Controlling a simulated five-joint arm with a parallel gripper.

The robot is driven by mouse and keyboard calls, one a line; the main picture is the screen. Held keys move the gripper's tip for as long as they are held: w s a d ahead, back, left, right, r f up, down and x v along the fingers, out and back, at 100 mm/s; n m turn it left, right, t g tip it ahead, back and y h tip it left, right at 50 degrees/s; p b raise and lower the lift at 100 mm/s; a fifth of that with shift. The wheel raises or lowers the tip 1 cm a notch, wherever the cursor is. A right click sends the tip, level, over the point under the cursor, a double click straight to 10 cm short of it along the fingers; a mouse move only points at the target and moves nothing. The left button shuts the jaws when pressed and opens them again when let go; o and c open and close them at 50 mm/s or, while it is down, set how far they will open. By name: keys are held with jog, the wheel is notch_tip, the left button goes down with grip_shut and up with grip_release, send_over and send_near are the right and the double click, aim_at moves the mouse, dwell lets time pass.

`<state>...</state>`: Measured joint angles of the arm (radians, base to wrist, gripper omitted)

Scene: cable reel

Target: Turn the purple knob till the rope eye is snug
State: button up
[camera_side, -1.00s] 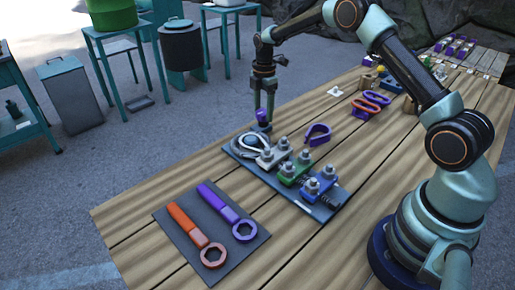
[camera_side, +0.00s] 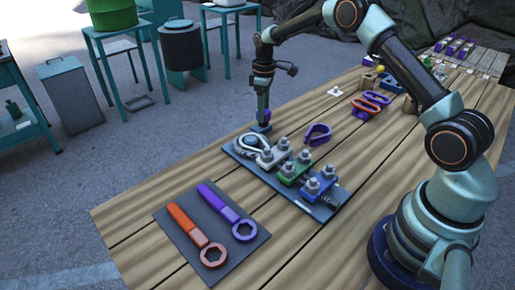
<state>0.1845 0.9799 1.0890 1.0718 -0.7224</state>
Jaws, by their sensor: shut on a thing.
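The purple knob (camera_side: 266,115) stands at the far left corner of the dark board (camera_side: 240,153). My gripper (camera_side: 263,112) points straight down over it and is shut on it; the fingers hide most of the knob. The rope eye (camera_side: 249,145) is a pale loop lying on the board just in front of the knob, beside the silver clamp (camera_side: 270,155). How snug the loop sits is too small to tell.
Green (camera_side: 293,170) and blue (camera_side: 318,185) clamps continue along the board. A purple loop (camera_side: 318,134) lies behind them. Orange (camera_side: 197,232) and purple (camera_side: 228,210) wrenches lie on a dark mat at the front. The wood left of the board is clear.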

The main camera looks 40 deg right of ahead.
jog(key=m, duration=0.5)
jog(key=shift+r+m, duration=0.1)
jog(key=shift+m, duration=0.2)
jog(key=m, duration=1.2)
jog(key=shift+m, duration=0.4)
jog(key=m, duration=0.5)
jog(key=shift+m, duration=0.3)
jog(key=o, duration=1.3)
jog(key=shift+o, duration=0.2)
notch_tip(320, 180, up, 12)
